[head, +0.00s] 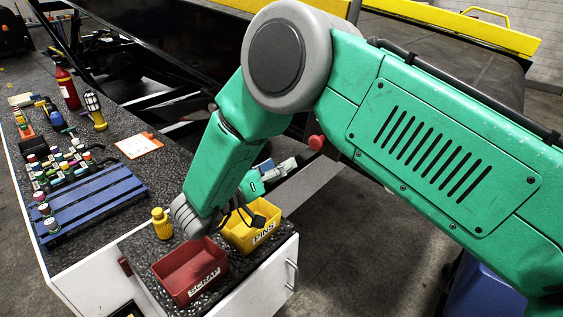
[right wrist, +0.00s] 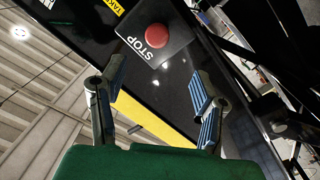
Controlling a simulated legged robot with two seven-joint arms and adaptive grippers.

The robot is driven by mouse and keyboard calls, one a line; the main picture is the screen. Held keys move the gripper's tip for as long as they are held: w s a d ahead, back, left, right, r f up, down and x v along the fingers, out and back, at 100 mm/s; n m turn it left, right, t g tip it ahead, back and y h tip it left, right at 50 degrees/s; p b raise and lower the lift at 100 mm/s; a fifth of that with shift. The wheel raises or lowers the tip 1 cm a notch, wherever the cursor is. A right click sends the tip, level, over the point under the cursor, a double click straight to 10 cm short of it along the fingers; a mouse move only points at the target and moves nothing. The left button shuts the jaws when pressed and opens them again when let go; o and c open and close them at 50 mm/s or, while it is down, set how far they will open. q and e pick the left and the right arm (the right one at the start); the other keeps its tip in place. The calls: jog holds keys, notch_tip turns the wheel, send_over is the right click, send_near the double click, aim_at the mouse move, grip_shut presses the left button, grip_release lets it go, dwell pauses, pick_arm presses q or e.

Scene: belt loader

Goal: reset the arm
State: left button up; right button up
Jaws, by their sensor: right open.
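My right arm is green and reaches from the right edge of the head view across to the bench corner. Its gripper (head: 282,168) is partly hidden behind my own arm, beside the bench end and close to a red knob (head: 317,142). In the right wrist view the two ribbed fingers of this gripper (right wrist: 157,95) stand wide apart with nothing between them. Beyond them is a red button (right wrist: 156,36) on a grey plate marked STOP, apart from the fingers. My left gripper is in neither view.
A red bin (head: 187,275) marked SCRAP and a yellow bin (head: 243,238) marked PINS stand below my arm. A yellow bottle (head: 161,223), a blue rack (head: 95,205) and several tools sit on the dark bench. The dark belt loader (head: 180,35) stands behind.

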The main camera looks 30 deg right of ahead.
jog(key=s+d+f+n+t+y+b, duration=0.25)
jog(key=f+n+y, duration=0.2)
jog(key=f, duration=0.75)
jog(key=s+d+f+n+t+y+b, duration=0.1)
jog(key=s+f+n+t+y+b, duration=0.15)
jog(key=f+y, duration=0.6)
jog(key=s+f+g+y+b, duration=0.1)
jog(key=s+f+g, duration=0.2)
jog(key=s, duration=0.7)
jog(key=s+f+n+g+y+b, duration=0.1)
jog(key=s+f+g, duration=0.3)
jog(key=s+f, duration=0.3)
jog(key=s+f+n+g+y+b, duration=0.1)
jog(key=s+f, duration=0.4)
jog(key=s, duration=0.8)
jog(key=g+y, duration=0.1)
jog(key=g, duration=0.1)
jog(key=shift+g+b, duration=0.3)
jog(key=shift+b, duration=0.1)
jog(key=shift+f, duration=0.1)
